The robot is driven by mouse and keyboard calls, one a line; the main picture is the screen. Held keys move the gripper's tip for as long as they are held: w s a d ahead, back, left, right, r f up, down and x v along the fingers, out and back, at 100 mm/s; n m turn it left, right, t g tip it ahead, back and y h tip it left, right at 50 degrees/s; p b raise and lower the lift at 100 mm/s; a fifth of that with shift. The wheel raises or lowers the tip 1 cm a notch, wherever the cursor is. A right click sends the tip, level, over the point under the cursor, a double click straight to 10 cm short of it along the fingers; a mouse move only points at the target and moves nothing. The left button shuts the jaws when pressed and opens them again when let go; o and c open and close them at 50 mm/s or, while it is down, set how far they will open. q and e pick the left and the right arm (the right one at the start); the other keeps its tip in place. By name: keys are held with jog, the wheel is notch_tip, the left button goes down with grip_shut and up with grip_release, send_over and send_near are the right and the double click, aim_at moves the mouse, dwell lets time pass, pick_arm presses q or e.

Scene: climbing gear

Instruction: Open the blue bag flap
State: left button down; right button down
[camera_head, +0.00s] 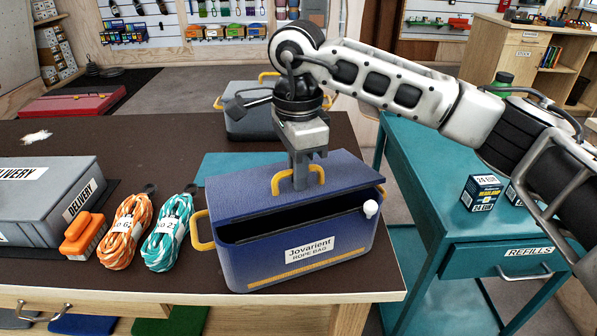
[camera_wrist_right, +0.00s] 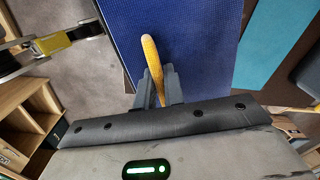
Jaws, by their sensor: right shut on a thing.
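The blue bag (camera_head: 300,262), labelled "Jovarient ROPE BAG", stands on the dark table near its right front corner. Its blue flap (camera_head: 235,192) is partly raised, and a dark gap shows between the flap and the front wall. My right gripper (camera_head: 300,182) comes from above and is shut on the yellow handle (camera_head: 318,175) of the flap. In the right wrist view the yellow handle (camera_wrist_right: 154,62) sits between the two fingers, with the blue flap (camera_wrist_right: 205,40) beyond. My left gripper is not in view.
Orange rope (camera_head: 128,232) and teal rope (camera_head: 168,232) coils lie left of the bag, by a grey delivery box (camera_head: 40,205). A grey bag (camera_head: 245,122) stands behind. A teal cart (camera_head: 425,200) with small boxes (camera_head: 482,192) is at right.

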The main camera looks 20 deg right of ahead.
jog(key=shift+r, duration=0.1)
jog(key=shift+w+r+p, duration=0.25)
jog(key=shift+r+p, duration=0.05)
jog(key=shift+r, duration=0.05)
jog(key=c, duration=1.9)
grip_release()
jog(key=shift+w+a+r, duration=0.1)
jog(key=shift+r, duration=0.05)
jog(key=o, duration=1.1)
jog(key=shift+s+r+p, duration=0.35)
jog(key=shift+r+p, duration=0.1)
jog(key=shift+r, duration=0.35)
jog(key=shift+s+r+p, duration=0.3)
jog(key=shift+r+p, duration=0.2)
jog(key=shift+r, duration=0.25)
jog(key=shift+s+r+p, duration=0.35)
jog(key=shift+r+p, duration=0.1)
jog(key=shift+r, duration=0.35)
